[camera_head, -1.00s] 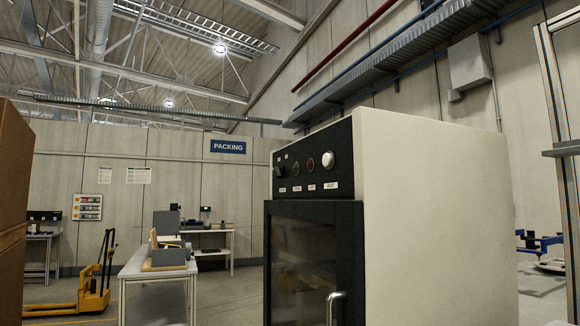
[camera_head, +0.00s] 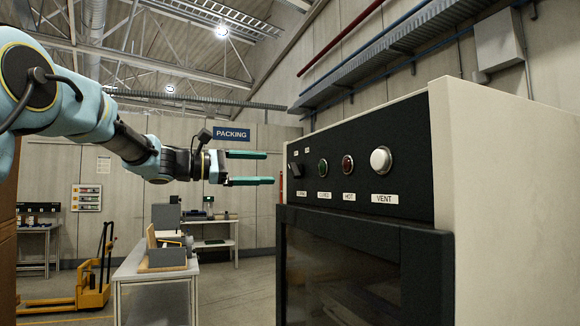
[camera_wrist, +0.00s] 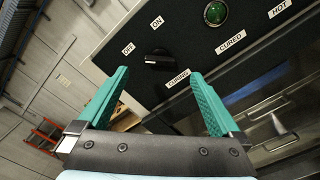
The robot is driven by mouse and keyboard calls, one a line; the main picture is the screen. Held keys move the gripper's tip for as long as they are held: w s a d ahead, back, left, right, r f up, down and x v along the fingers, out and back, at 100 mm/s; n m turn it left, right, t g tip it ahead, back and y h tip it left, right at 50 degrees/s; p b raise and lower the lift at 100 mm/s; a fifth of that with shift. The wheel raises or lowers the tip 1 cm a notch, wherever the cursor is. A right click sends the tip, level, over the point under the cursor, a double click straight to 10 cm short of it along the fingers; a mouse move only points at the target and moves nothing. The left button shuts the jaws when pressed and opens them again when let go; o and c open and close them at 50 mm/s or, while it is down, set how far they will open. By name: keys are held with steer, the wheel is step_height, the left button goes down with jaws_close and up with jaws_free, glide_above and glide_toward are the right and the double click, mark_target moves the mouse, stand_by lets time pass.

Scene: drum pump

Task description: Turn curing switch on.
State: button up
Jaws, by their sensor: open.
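The curing switch (camera_head: 296,170) is a black rotary knob at the left end of the oven's dark control panel (camera_head: 404,131). In the wrist view the knob (camera_wrist: 157,60) sits above a CURING label, with OFF and ON marks on the panel beyond it. Its pointer mark appears to lie toward the OFF side. My gripper (camera_head: 272,168) is open and empty, its green fingers pointing at the knob from the left. In the wrist view the knob lies ahead, between the lines of the two fingertips (camera_wrist: 157,78), with a gap; nothing is touched.
The panel also has a green CURED lamp (camera_head: 323,168), a red HOT lamp (camera_head: 347,164) and a white VENT button (camera_head: 381,160). The oven door (camera_head: 345,262) is below. A bench (camera_head: 150,285) and a yellow pallet truck (camera_head: 92,290) stand behind at left.

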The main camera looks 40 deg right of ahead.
mark_target(292, 169)
steer(key=p+x, duration=0.3)
steer(key=x, duration=0.4)
steer(key=shift+d+r, duration=0.1)
steer(key=shift+s+d, duration=0.25)
steer(key=shift+d, duration=0.25)
steer(key=c, duration=1.4)
